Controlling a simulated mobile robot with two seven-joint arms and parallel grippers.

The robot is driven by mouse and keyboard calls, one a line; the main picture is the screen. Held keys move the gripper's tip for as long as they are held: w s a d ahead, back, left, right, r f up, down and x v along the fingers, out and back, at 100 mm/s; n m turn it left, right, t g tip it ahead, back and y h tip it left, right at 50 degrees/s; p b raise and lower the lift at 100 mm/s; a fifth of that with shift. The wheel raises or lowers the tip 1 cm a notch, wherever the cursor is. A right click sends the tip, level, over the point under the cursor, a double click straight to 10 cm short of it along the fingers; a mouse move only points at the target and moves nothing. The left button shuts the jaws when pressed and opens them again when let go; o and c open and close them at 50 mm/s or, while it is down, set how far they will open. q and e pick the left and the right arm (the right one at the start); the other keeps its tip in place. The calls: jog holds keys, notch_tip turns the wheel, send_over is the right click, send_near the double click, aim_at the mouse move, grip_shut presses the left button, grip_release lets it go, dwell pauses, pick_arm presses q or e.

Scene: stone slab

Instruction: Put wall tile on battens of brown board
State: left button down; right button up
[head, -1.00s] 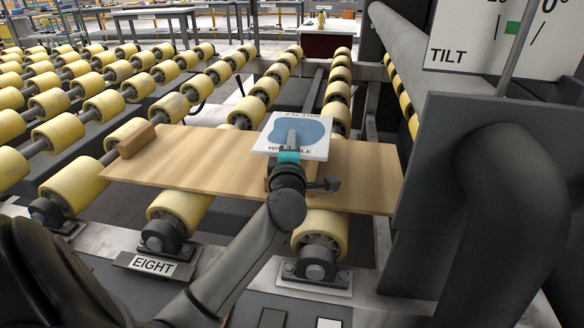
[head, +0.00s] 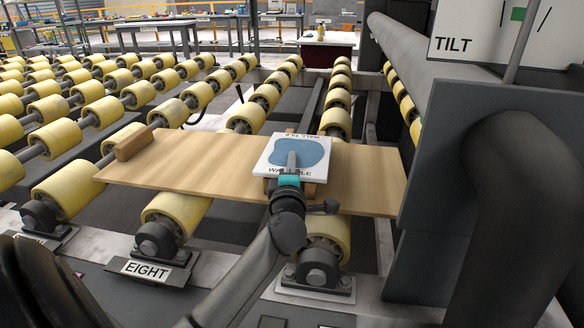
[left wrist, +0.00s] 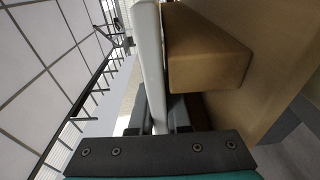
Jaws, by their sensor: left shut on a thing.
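The wall tile (head: 262,163) is white with a blue patch and lies roughly flat over the right half of the brown board (head: 190,167). My left gripper (head: 291,165) is shut on its near edge. One batten (head: 133,143) stands clear at the board's left end. Another batten (head: 318,190) shows in part below the tile, which hides the rest. In the left wrist view the tile (left wrist: 149,60) is edge-on between the fingers, close alongside a batten (left wrist: 205,65). I cannot tell whether they touch. My right gripper is not in view.
The board rests across yellow rollers (head: 178,208) near a sign reading EIGHT (head: 147,270). A grey housing (head: 440,190) with a TILT panel (head: 480,35) stands close at the board's right end. Tables (head: 150,30) stand far behind.

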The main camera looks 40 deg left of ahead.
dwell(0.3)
pick_arm(q)
jog(key=c, duration=1.3)
grip_release()
jog(key=shift+f, duration=0.15)
jog(key=o, duration=0.4)
jog(key=shift+r, duration=0.25)
jog(key=shift+s+d, duration=0.25)
jog(key=shift+p+v, duration=2)
jog(key=shift+v, duration=3.7)
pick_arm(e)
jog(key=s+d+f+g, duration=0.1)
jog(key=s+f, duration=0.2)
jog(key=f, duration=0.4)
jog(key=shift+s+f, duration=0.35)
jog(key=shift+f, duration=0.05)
